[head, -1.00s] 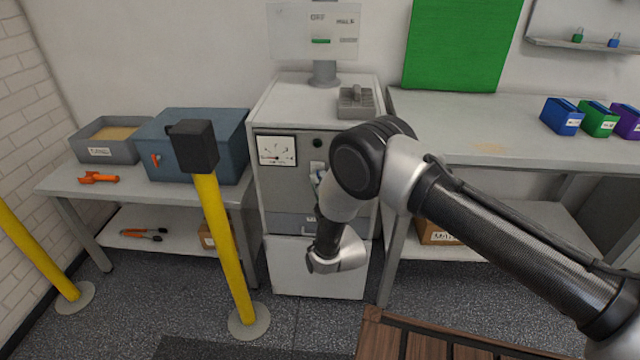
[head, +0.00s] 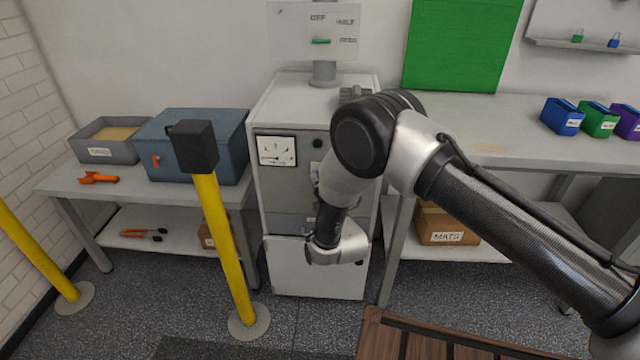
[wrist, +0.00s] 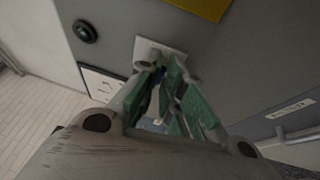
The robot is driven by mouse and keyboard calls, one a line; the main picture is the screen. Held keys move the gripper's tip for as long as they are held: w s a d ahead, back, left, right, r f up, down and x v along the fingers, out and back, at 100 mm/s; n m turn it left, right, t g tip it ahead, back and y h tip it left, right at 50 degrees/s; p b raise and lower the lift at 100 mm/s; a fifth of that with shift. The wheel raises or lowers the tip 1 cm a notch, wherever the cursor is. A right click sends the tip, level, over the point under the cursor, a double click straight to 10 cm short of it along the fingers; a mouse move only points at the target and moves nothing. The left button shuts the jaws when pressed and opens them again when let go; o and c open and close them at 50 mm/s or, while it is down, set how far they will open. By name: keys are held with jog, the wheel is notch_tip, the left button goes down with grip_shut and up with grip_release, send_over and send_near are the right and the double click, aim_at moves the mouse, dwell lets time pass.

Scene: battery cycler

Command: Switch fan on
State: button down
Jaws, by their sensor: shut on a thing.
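The cabinet (head: 280,190) stands in the middle of the head view. A pale plate (head: 316,169) is on its front, right of the dial gauge (head: 277,150) and partly behind my arm. In the wrist view the plate (wrist: 152,49) is just beyond my gripper (wrist: 160,69). The green-padded fingers are drawn together at the plate, shut on a small switch part there. The fingers largely hide this part, so its position cannot be read. In the head view my arm hides most of the gripper.
A yellow post (head: 226,245) stands in front, left of the cabinet. A side table with a blue box (head: 200,150) is at left, a workbench (head: 450,135) at right. A display panel (head: 312,32) rises above the cabinet. A dark round knob (wrist: 85,31) sits near the plate.

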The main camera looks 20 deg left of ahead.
notch_tip(320, 180, up, 2)
jog(key=g+h, duration=0.1)
jog(key=m+g, duration=0.1)
jog(key=m+g+h, duration=0.1)
jog(key=g, duration=0.1)
jog(key=shift+r+h, duration=0.25)
jog(key=shift+h, duration=0.05)
jog(key=shift+w+r+m+g+h, duration=0.15)
jog(key=shift+r+m+g+h, duration=0.15)
jog(key=shift+g, duration=0.5)
jog(key=shift+w+r+m+g+h, duration=0.2)
jog(key=shift+g+h, duration=0.2)
jog(key=shift+g, duration=0.7)
jog(key=c, duration=1.8)
grip_release()
jog(key=shift+c, duration=0.2)
